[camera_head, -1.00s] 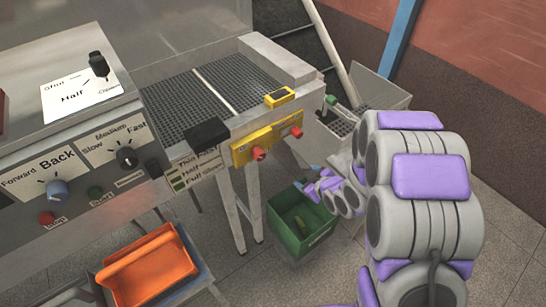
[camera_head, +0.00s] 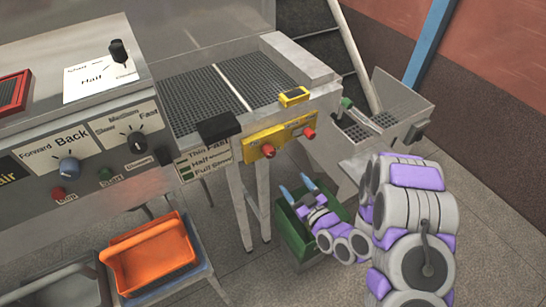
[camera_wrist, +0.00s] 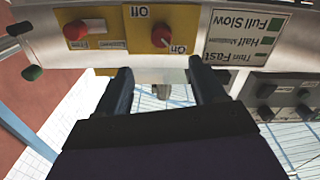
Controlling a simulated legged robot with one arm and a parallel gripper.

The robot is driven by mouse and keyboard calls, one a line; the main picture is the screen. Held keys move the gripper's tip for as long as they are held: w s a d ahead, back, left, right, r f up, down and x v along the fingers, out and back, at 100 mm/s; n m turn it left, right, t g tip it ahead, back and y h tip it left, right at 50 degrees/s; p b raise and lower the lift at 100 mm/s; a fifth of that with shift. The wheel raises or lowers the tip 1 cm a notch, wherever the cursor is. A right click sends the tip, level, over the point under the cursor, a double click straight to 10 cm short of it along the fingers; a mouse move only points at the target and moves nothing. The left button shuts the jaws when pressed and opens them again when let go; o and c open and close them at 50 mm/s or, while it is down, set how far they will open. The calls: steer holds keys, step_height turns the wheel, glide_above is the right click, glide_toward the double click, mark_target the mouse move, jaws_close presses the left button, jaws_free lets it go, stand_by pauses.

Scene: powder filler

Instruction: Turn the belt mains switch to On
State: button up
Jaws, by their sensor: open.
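A yellow switch panel (camera_head: 284,138) is on the front of the machine and carries two red knobs. The red knob (camera_wrist: 161,37) nearer the speed sign has Off and On labels, upside down in the wrist view; in the head view it is the left knob (camera_head: 268,150). The second red knob (camera_wrist: 76,31) is beside a white label too small to read. My gripper (camera_head: 295,187) is open and empty, below and in front of the panel. In the wrist view its fingertips (camera_wrist: 160,75) straddle the Off/On knob's column, apart from it.
A speed sign (camera_head: 203,161) with a black box above it is left of the panel. A green bin (camera_head: 297,238) stands below my gripper. An orange tray (camera_head: 153,258) is at the lower left. A metal chute (camera_head: 400,98) is at the right.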

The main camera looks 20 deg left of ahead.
mark_target(272, 156)
steer(key=b+x, duration=0.7)
steer(key=x, duration=0.7)
steer(key=shift+a+f+b, duration=0.15)
steer(key=shift+a+b, duration=0.15)
steer(key=shift+w+a, duration=0.35)
steer(key=shift+w, duration=0.1)
steer(key=c, duration=1)
steer(key=shift+o, duration=0.2)
